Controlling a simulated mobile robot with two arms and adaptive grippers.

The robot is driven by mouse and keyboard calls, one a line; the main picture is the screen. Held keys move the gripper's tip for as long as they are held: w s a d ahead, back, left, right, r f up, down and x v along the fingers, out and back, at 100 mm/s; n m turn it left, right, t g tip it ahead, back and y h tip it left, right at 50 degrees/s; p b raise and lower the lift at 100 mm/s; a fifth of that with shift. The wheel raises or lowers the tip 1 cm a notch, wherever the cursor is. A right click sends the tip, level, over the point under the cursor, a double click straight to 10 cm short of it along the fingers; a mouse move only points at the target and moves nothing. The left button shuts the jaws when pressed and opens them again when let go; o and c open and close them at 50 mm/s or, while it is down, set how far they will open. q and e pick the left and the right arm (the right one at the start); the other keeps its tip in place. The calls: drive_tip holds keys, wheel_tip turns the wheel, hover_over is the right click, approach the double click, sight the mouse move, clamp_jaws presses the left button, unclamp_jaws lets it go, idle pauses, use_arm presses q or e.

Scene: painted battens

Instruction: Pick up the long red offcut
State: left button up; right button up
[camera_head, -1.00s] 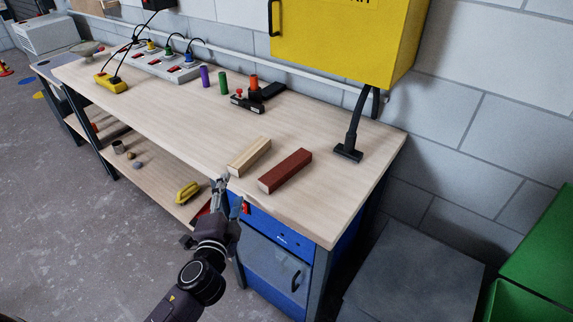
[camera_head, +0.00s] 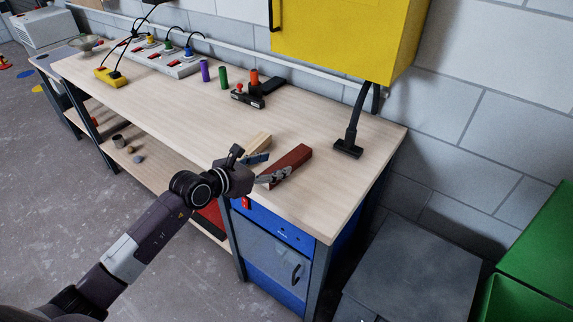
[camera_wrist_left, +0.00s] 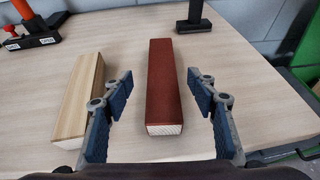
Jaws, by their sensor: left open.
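The long red offcut (camera_head: 291,163) lies on the workbench top near its front right. It also shows in the left wrist view (camera_wrist_left: 163,85), pointing away from me, with its pale end grain towards me. My left gripper (camera_head: 268,167) is open over the front of the bench. In the left wrist view its fingers (camera_wrist_left: 160,100) stand apart on either side of the red offcut's near end, with gaps on both sides. The left finger is between the red offcut and a pale wood offcut (camera_wrist_left: 80,92). My right gripper is not in view.
The pale offcut (camera_head: 258,143) lies just left of the red one, partly hidden by my gripper. A black stand foot (camera_head: 347,147) is behind it. A black and red tool (camera_head: 247,98) and coloured cylinders (camera_head: 223,78) stand farther back. The bench top (camera_head: 330,200) to the right is clear.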

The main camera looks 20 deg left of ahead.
sight(287, 161)
use_arm(q)
drive_tip(key=p+x, duration=0.1)
drive_tip(key=x, duration=0.5)
drive_tip(key=shift+w+d+f, duration=0.1)
drive_tip(key=shift+d+f, duration=0.05)
drive_tip(key=shift+d, duration=0.1)
drive_tip(key=c, duration=1.3)
drive_tip(key=shift+r, duration=0.2)
